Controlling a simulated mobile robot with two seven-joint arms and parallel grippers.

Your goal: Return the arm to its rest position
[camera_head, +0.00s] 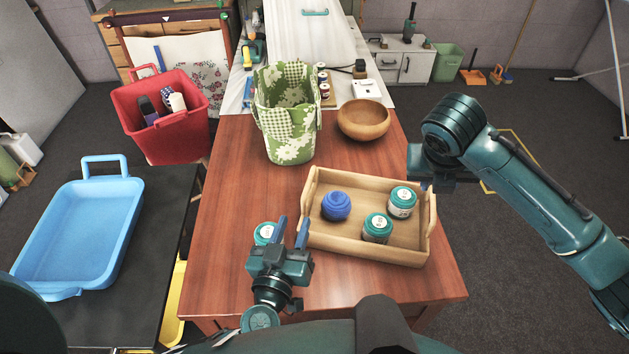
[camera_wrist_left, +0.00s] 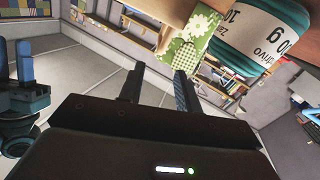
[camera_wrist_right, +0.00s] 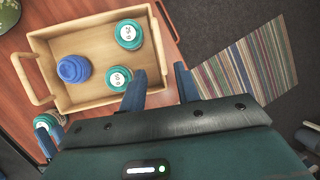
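My left gripper (camera_head: 291,232) is low over the table's front, left of the wooden tray (camera_head: 316,238). Its fingers are apart with nothing between them, also in the left wrist view (camera_wrist_left: 159,85). A teal-lidded thread jar (camera_head: 264,233) stands on the table just left of the fingers; it shows large, outside the fingers, in the left wrist view (camera_wrist_left: 262,38). My right gripper (camera_head: 426,184) hangs past the tray's right end, partly hidden by its wrist; the right wrist view (camera_wrist_right: 160,88) shows its fingers apart and empty. My right arm reaches in from the right.
The tray holds a blue spool (camera_head: 336,206) and two teal jars (camera_head: 402,202) (camera_head: 377,228). A green patchwork basket (camera_head: 287,115) and wooden bowl (camera_head: 363,119) stand behind. A red basket (camera_head: 165,117) and blue basket (camera_head: 78,238) are at left.

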